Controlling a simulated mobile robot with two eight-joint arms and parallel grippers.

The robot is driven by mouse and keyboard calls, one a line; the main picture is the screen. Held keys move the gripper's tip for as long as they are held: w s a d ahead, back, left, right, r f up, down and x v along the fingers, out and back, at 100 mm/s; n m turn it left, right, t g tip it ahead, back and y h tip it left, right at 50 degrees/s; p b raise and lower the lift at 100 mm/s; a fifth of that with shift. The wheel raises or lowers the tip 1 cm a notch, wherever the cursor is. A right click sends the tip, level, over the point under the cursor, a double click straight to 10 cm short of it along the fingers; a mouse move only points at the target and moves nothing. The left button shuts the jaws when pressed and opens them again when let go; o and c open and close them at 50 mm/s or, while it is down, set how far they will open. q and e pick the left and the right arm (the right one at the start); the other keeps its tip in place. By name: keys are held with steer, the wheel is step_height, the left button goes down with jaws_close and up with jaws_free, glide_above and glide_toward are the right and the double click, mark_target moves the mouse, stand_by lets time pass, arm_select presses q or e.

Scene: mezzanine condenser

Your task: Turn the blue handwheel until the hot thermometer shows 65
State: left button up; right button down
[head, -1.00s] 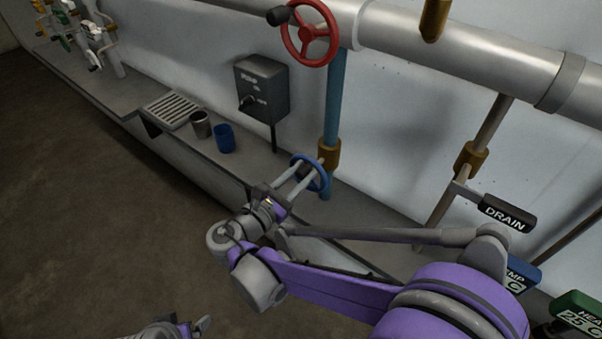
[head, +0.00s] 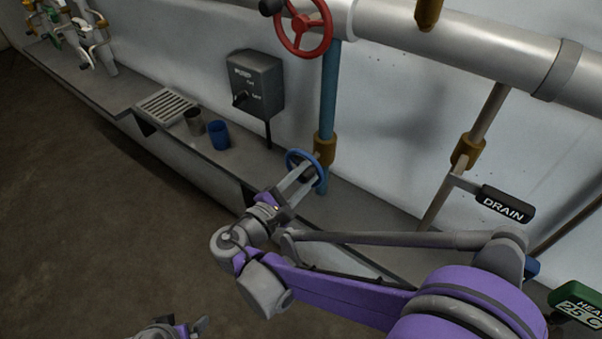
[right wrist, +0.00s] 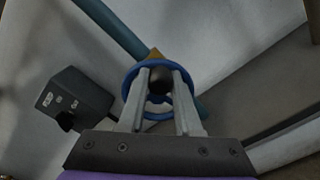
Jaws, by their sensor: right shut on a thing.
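The blue handwheel (head: 303,152) sits low on the blue pipe, below a brass fitting. My right gripper (head: 309,174) reaches it from the front. In the right wrist view, its two fingers (right wrist: 162,80) are on either side of a dark round knob (right wrist: 160,82) in front of the blue ring (right wrist: 130,78); they are shut on it. A green display (head: 580,308) at the lower right reads 25 C, its label cut off. A blue display (head: 533,267) is mostly hidden behind my right arm. I cannot tell which is the hot thermometer. My left gripper (head: 197,328) is partly visible at the bottom edge.
A red handwheel (head: 327,30) is above on the large grey pipe (head: 460,55). A switch box (head: 256,82) hangs on the wall. A metal cup (head: 194,122) and blue cup (head: 219,136) stand on the ledge beside a grate (head: 166,104). The DRAIN handle (head: 505,204) is to the right.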

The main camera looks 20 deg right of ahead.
steer(key=m, duration=0.1)
steer(key=f+m, duration=0.1)
steer(key=m, duration=0.1)
steer(key=shift+s+d+f+m+b, duration=0.15)
steer(key=shift+s+d+m+b, duration=0.15)
steer(key=shift+s+m, duration=0.1)
steer(key=shift+f+m+b, duration=0.2)
steer(key=shift+f+m, duration=0.15)
steer(key=shift+m, duration=0.7)
steer(key=shift+f+m+b, duration=0.2)
steer(key=shift+f+m, duration=0.1)
steer(key=shift+m, duration=0.75)
steer(key=c, duration=0.6)
jaws_free()
steer(key=shift+s, duration=0.1)
steer(key=v, duration=1)
steer(key=shift+s+a+b, duration=0.25)
steer(key=shift+a+b, duration=0.05)
steer(key=shift+b, duration=0.05)
